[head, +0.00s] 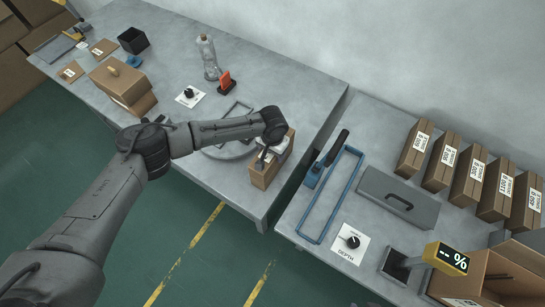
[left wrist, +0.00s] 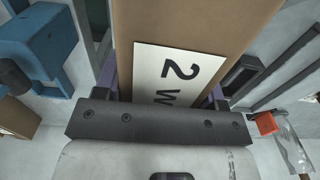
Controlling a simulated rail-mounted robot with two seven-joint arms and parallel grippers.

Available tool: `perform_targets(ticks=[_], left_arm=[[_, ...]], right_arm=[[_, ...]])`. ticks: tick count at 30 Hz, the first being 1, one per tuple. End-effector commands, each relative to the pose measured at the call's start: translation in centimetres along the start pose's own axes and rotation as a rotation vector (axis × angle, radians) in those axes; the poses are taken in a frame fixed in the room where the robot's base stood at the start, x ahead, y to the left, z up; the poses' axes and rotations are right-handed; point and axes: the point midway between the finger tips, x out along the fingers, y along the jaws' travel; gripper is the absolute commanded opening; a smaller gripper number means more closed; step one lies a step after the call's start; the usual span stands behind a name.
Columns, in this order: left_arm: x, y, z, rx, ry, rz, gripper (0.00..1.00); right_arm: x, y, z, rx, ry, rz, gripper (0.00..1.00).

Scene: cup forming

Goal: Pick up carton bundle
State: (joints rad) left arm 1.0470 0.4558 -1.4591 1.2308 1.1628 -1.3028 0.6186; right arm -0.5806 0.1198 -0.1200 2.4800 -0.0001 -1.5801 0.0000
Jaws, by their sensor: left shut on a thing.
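The carton bundle (head: 264,175) is a brown upright block near the right front corner of the left table. My left gripper (head: 264,154) is at its top and shut on it. In the left wrist view the brown carton bundle (left wrist: 195,22) fills the space between the fingers of the left gripper (left wrist: 163,90). A white label with a "2" and a "W" faces that camera. The arm and gripper hide part of the bundle in the head view, and I cannot tell whether its base touches the table. My right gripper is not in view.
Several labelled cartons (head: 468,176) stand in a row on the right table. A blue frame (head: 333,195), a grey lidded plate (head: 399,198), a depth dial (head: 350,241) and a yellow percent display (head: 447,258) are also there. A gap separates the tables. A clear bottle (head: 208,58) stands behind.

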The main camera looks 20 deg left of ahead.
Motion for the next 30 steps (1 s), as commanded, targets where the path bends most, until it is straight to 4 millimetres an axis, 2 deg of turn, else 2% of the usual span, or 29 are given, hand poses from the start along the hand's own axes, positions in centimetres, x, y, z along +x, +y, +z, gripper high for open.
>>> perform_targets(ticks=[3,13,24,30], left_arm=[[0.0,0.0,0.0,-0.001,0.000,0.000,0.15],[-0.9,0.0,-0.1,0.000,0.003,0.002,0.15],[-6.7,0.0,-0.1,0.001,0.005,0.002,0.15],[-9.0,0.0,-0.1,0.000,0.004,0.002,0.15]], right_arm=[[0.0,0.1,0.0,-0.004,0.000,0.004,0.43],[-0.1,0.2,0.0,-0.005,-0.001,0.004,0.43],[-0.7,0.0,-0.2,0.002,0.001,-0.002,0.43],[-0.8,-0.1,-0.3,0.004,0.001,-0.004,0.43]])
